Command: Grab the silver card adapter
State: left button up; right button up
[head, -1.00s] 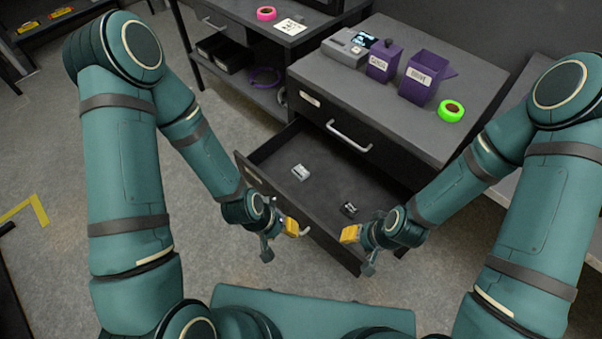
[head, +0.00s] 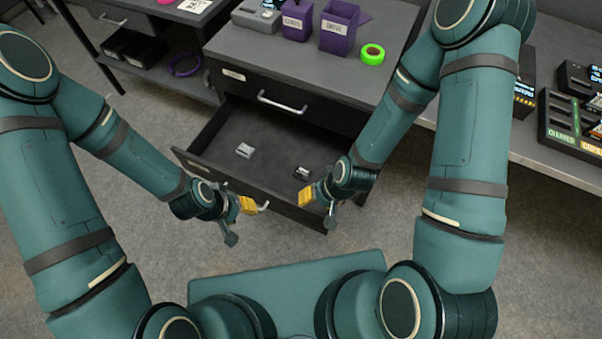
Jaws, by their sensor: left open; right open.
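A small silver item (head: 244,150), which looks like the silver card adapter, lies in the open drawer (head: 225,125), towards its left side. A second small item (head: 302,173), dark with a pale part, lies further right in the drawer, near its front. My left gripper (head: 239,221) is open and empty, just outside the drawer front by the handle, below the silver item in the picture. My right gripper (head: 318,208) is open and empty at the drawer's front right corner, near the dark item.
The cabinet top (head: 340,85) carries a grey device (head: 257,16), two purple bins (head: 297,20) (head: 338,30) and green tape (head: 372,54). A bench (head: 540,150) at right holds labelled trays and devices. A shelf unit stands at left. The floor at left is clear.

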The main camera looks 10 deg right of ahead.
aim_at(246, 152)
jog(key=i+j, duration=0.15)
jog(key=j, duration=0.3)
jog(key=i+j, duration=0.1)
jog(key=j, duration=0.35)
jog(key=i+j+z, duration=0.1)
jog(key=j, duration=0.35)
jog(key=i+j, duration=0.15)
jog(key=j, duration=0.35)
jog(key=i+j, duration=0.1)
jog(key=j, duration=0.35)
